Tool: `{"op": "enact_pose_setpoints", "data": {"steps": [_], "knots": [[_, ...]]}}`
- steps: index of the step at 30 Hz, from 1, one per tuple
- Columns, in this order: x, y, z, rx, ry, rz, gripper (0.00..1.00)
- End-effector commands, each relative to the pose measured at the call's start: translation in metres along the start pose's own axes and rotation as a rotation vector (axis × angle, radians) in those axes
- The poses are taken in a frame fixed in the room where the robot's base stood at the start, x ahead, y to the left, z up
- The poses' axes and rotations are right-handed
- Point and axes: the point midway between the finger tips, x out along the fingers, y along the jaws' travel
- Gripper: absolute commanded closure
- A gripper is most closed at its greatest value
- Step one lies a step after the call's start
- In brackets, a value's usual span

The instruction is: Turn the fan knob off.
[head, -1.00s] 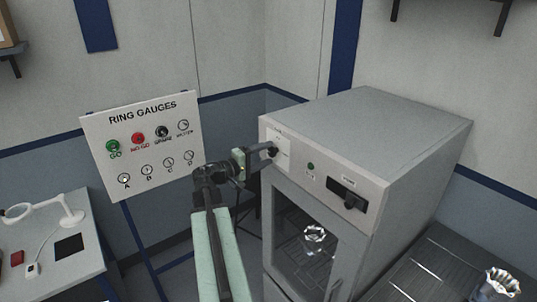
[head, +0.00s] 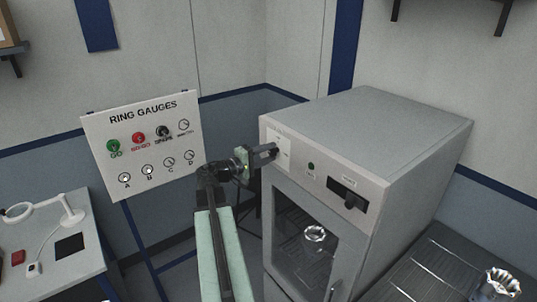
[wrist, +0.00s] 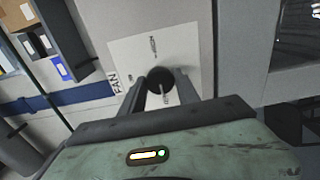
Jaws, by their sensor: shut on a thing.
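The fan knob (wrist: 160,77) is a dark round knob on a white plate (wrist: 131,54) marked FAN in the wrist view. My gripper (wrist: 163,88) is shut on the knob, with one finger on each side of it. In the head view my gripper (head: 271,152) reaches the same white plate (head: 284,146) at the upper left of the grey oven-like cabinet's front (head: 325,176). The knob is hidden behind the fingers there. Small marks show on the plate above and below the knob, too small to read. I cannot tell which setting the knob points at.
A green button (head: 311,166) and a dark display panel (head: 347,194) sit right of the plate. The cabinet's glass door (head: 300,238) is below. A ring gauge board (head: 142,180) hangs left of my arm. A metal bench (head: 425,262) stands at the right.

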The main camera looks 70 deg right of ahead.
Motion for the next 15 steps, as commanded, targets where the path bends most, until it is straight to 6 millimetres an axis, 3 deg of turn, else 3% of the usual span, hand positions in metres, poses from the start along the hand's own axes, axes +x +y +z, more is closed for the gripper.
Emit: {"op": "enact_pose_setpoints", "data": {"steps": [1,2,3,15], "knots": [[0.0,-0.0003,0.0001,-0.001,0.0,-0.001,1.0],[0.0,-0.0003,0.0001,0.0,0.0,-0.001,0.54],[0.0,-0.0003,0.0001,0.0,0.0,-0.001,0.43],[-0.008,-0.0002,0.0,0.0,0.002,0.0,0.41]]}}
